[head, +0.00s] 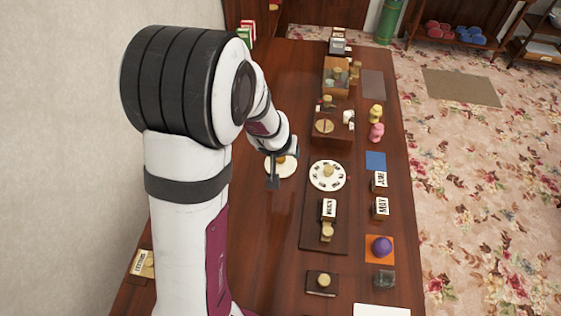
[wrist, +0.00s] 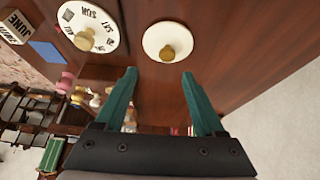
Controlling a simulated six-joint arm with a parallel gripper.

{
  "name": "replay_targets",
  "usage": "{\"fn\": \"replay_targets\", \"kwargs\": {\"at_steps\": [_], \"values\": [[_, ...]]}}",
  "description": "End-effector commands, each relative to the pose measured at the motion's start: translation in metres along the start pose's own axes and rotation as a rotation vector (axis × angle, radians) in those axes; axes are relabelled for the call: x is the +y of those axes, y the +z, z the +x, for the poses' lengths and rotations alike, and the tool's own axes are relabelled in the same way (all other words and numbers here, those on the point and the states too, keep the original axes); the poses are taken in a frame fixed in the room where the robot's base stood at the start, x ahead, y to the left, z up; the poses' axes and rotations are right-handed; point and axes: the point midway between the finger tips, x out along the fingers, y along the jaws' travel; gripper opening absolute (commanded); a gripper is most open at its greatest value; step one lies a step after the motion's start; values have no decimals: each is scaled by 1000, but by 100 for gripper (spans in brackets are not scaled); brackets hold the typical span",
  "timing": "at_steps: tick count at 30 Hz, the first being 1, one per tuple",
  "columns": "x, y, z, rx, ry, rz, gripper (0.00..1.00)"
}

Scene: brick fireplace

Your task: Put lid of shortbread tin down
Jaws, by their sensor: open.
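A plain white round disc with a wooden knob, which looks like the lid (head: 287,173), lies flat on the dark wooden table. It also shows in the wrist view as the lid (wrist: 153,43), just beyond my fingertips. My gripper (head: 273,172) is beside and partly in front of it in the head view. In the wrist view my gripper (wrist: 159,72) has its two green fingers wide apart with nothing between them. The knob stands apart from both fingers. I cannot make out a shortbread tin for certain.
A lettered white dial (head: 318,184) with a knob is close on the right. Beyond it are a blue square (head: 375,161) and month blocks (head: 380,207). Wooden boxes (head: 334,139) stand farther back. The table is bare around the lid's near side.

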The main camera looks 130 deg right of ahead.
Motion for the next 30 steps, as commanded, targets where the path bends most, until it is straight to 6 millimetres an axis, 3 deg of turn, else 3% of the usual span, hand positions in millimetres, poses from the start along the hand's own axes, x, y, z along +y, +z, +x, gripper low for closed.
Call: {"fn": "replay_targets", "kwargs": {"at_steps": [3,8,14,21,28,30], "values": [[-2,21,14,143,-5,6,71],[-8,32,12,271,-28,7,71],[-10,25,34,293,-33,5,71],[-12,11,78,294,-32,3,71],[-12,9,82,295,-32,2,71],[-12,9,82,295,-32,2,62]]}}
